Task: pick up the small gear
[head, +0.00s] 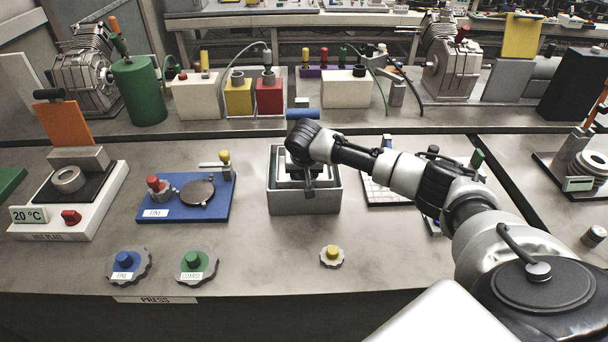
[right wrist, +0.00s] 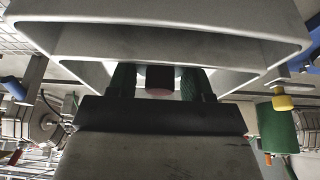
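The small gear (head: 331,262) is a pale toothed disc with a yellow knob, lying flat at the front of the bench. My right gripper (head: 309,188) is away from it, pointing down at a grey metal box (head: 305,203) behind the gear. In the right wrist view the gripper's two green fingers (right wrist: 160,84) are apart at the box. A dark red round piece (right wrist: 160,78) shows between them, with gaps on both sides. What it belongs to is hidden. The gear does not show in the right wrist view. My left gripper is not in view.
Bench around the small gear is clear.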

